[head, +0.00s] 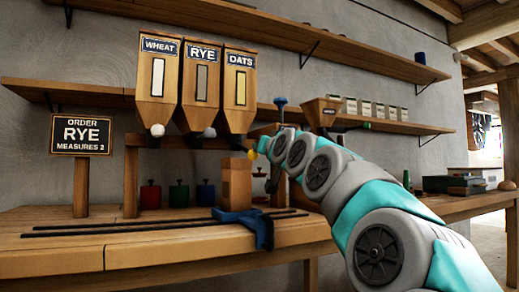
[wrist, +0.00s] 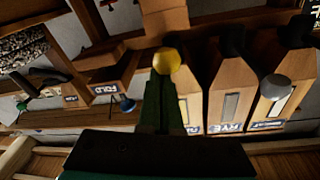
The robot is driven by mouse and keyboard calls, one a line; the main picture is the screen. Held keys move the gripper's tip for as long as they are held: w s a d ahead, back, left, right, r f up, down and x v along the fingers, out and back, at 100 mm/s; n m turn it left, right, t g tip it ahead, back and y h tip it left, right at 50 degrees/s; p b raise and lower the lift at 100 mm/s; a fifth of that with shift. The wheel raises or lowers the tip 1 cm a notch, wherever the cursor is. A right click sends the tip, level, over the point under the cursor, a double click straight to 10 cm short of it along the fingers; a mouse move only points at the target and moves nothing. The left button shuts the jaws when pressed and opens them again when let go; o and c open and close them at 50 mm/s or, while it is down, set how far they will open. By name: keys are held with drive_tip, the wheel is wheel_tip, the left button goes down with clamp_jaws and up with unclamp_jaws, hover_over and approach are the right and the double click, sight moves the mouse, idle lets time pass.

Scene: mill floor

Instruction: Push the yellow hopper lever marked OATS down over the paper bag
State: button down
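The OATS hopper (head: 239,90) is the rightmost of three wooden hoppers on the wall. Its yellow lever knob (head: 252,154) shows low at its right side. The knob also shows in the wrist view (wrist: 166,60), right at my fingertips. My gripper (wrist: 162,75) has its two dark fingers together, with the knob at their tips and not visibly between them. Whether they touch is unclear. The brown paper bag (head: 236,184) stands upright below the OATS hopper. It seems to show beyond the knob in the wrist view (wrist: 165,20). The lever's arm is hidden.
The RYE hopper (head: 201,90) and WHEAT hopper (head: 158,85) hang to the left. An order board (head: 81,134) reads RYE, measures 2. A blue carriage (head: 250,220) and dark rails lie on the bench (head: 150,252). Coloured canisters (head: 179,194) stand behind.

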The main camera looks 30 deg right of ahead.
drive_tip(key=s+p, duration=0.1)
drive_tip(key=s, duration=0.8)
drive_tip(key=shift+s+r, duration=0.3)
drive_tip(key=shift+r, duration=0.1)
idle(0.4)
drive_tip(key=s+a+f+n+g+y+p, duration=0.25)
drive_tip(key=a+f+g, duration=0.4)
drive_tip(key=f, duration=0.75)
drive_tip(key=s+a+f+n+g+y+p, duration=0.1)
drive_tip(key=s+a+f+n+g+p, duration=0.15)
drive_tip(key=a+f, duration=0.95)
drive_tip(key=s+f+g+p, duration=0.2)
drive_tip(key=s+f+g, duration=0.4)
drive_tip(key=s+f, duration=0.5)
drive_tip(key=s+d+f+g+h+p, duration=0.1)
drive_tip(key=s+f+g+p, duration=0.1)
drive_tip(key=s+f+g, duration=0.4)
drive_tip(key=s+f, duration=0.5)
drive_tip(key=s, duration=0.6)
drive_tip(key=shift+f+p, duration=0.2)
drive_tip(key=shift+p, duration=0.1)
